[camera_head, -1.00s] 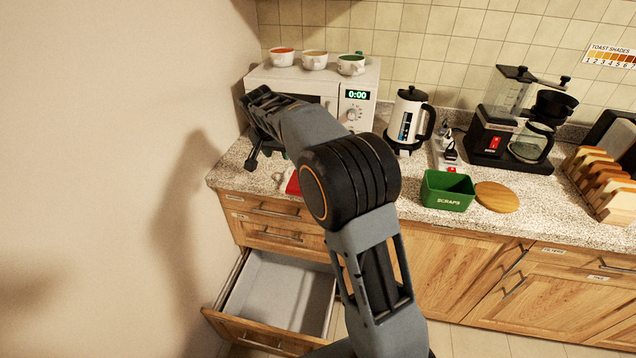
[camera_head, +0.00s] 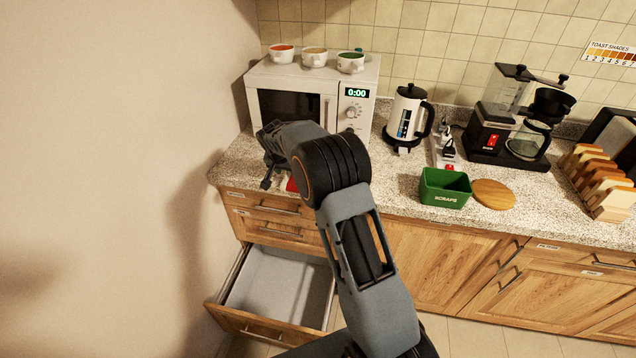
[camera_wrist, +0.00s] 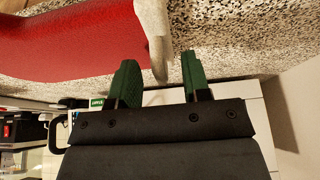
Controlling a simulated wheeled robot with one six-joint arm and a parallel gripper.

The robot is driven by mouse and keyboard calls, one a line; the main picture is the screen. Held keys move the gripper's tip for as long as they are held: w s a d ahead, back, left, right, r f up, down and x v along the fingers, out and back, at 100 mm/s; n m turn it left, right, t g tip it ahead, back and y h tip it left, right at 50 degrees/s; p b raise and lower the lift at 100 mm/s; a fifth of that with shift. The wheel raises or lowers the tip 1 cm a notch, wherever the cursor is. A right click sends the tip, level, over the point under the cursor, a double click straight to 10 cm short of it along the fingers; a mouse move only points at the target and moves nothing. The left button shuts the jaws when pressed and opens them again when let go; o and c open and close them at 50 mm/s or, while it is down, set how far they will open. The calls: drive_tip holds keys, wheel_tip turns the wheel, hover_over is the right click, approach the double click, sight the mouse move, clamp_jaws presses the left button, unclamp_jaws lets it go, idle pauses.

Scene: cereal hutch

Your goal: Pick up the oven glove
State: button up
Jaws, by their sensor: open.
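The oven glove is a red thing on the counter's left end. In the head view only a small red patch (camera_head: 291,185) shows beside my arm, which hides the rest. In the wrist view its red body (camera_wrist: 70,40) fills the upper left, with a pale strip (camera_wrist: 152,30) along its right end. My gripper (camera_wrist: 159,64) is open, its two green-padded fingers apart. The pale strip's tip appears between the fingertips; I cannot tell whether they touch it. In the head view my gripper (camera_head: 268,178) is low over the counter in front of the microwave.
The microwave (camera_head: 270,82) with several cups on top stands behind my gripper. A wall (camera_head: 130,150) is close on the left. Below, a drawer (camera_head: 280,285) is open and looks empty. A kettle (camera_head: 400,120), green scraps bin (camera_head: 440,200) and round board (camera_head: 493,194) are to the right.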

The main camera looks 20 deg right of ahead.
drive_tip(key=shift+w+f, duration=0.1)
drive_tip(key=shift+f, duration=0.3)
clamp_jaws()
